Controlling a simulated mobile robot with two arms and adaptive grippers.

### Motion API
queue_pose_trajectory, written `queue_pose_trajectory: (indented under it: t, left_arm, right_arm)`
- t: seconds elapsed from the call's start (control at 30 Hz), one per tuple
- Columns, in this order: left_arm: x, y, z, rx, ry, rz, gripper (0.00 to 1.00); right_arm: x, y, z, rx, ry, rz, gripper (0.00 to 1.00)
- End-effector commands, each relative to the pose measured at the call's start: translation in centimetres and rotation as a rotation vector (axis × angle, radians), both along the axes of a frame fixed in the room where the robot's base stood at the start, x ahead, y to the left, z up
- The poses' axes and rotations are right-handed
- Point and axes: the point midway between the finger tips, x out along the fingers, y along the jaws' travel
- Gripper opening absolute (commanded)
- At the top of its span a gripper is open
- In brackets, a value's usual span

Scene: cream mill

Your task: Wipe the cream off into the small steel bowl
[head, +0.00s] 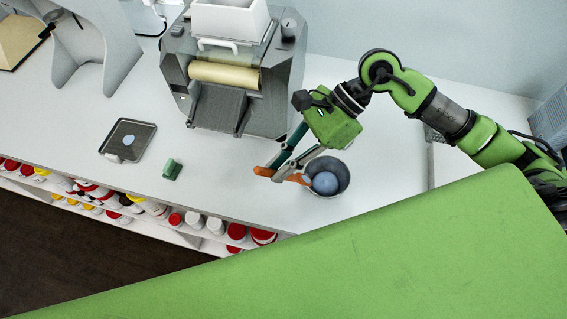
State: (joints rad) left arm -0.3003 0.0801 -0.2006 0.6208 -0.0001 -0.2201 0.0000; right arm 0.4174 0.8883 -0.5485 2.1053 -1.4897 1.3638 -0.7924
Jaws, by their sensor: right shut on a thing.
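The small steel bowl (345,175) stands on the white counter, right of the centre of the view. Pale blue-grey cream (325,183) lies in it. My right gripper (279,172) is shut on an orange tool (265,171), which looks like a spatula or scraper. The tool's far end reaches over the bowl's left rim, with a small pale blue-grey patch (305,179) at that end, likely cream. I cannot tell whether the tool touches the rim. My left gripper is not in view.
A grey mill (225,100) with a cream-coloured roller and white hopper stands behind. A dark tray (142,130) with a pale blob lies left, with a small green block (172,169) near the front edge. Several jars (215,225) stand on the shelf below. Counter right of the bowl is clear.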

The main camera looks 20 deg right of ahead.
Motion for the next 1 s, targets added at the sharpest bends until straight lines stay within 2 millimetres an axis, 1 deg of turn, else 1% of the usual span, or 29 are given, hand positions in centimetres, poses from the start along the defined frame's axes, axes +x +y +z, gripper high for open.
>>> queue_pose_trajectory:
  t: [0.57, 0.67, 1.0]
  left_arm:
    - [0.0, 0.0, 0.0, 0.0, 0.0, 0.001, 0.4]
    - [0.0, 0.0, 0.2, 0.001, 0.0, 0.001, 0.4]
    - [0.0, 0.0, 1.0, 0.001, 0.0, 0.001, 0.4]
  right_arm:
    - [0.0, 0.0, 0.2, 0.001, 0.0, 0.0, 0.0]
    - [0.0, 0.0, 0.5, 0.0, 0.0, 0.0, 0.0]
    - [0.0, 0.0, 2.9, 0.001, -0.001, 0.0, 0.0]
